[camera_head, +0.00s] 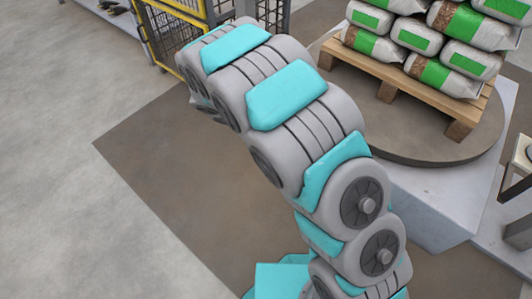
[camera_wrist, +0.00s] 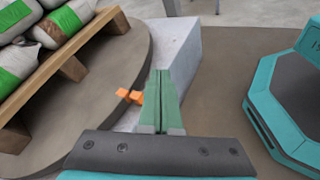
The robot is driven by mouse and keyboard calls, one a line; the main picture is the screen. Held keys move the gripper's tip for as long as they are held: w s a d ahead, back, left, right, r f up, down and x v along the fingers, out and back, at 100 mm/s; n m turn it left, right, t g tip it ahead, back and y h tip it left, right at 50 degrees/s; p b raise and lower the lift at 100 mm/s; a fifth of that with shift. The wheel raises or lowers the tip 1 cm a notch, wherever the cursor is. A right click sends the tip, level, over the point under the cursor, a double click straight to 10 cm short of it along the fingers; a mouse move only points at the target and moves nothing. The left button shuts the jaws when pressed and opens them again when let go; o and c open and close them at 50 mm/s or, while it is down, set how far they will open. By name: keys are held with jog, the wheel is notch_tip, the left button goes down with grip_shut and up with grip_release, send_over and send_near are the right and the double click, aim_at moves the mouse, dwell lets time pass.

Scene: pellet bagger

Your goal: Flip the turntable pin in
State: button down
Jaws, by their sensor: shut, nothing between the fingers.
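The turntable (camera_head: 405,150) is a round grey-brown disc on a pale block, with a loaded pallet on it. In the wrist view its curved rim (camera_wrist: 139,50) is at the left. The orange turntable pin (camera_wrist: 123,93) shows in the wrist view beside the rim, just left of my fingers. Part of it may be hidden behind them, and I cannot tell its exact position. My gripper (camera_wrist: 160,75) is shut and empty, its green fingers together over the pale block, close to the pin. In the head view my arm hides the gripper and the pin.
The pale block (camera_head: 425,205) under the turntable also shows in the wrist view (camera_wrist: 186,45). A wooden pallet (camera_head: 390,78) carries green and white bags (camera_head: 450,55). A yellow-framed mesh fence (camera_head: 175,35) stands at the back. The floor left of my arm is clear.

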jog(key=w+a+f+n+t+h+b, duration=0.1)
jog(key=w+a+f+n+t, duration=0.25)
jog(key=a+f, duration=0.25)
jog(key=w+a+f+n+t+h+b, duration=0.1)
jog(key=w+a+f+n+t, duration=0.25)
jog(key=a+f, duration=0.25)
jog(key=s+a+f+n+t+y+b, duration=0.2)
jog(key=a+f+n+t+y, duration=0.3)
jog(key=a+f, duration=0.8)
notch_tip(320, 180, down, 4)
jog(key=s+n+t, duration=0.1)
jog(key=n+t, duration=0.2)
jog(key=n, duration=0.1)
jog(key=shift+a+r, duration=0.15)
jog(key=shift+a, duration=0.2)
jog(key=b+x, duration=0.1)
jog(key=x, duration=1.3)
jog(key=shift+r+b, duration=0.3)
jog(key=shift+b, duration=0.1)
jog(key=shift+x, duration=2)
jog(key=shift+r, duration=0.1)
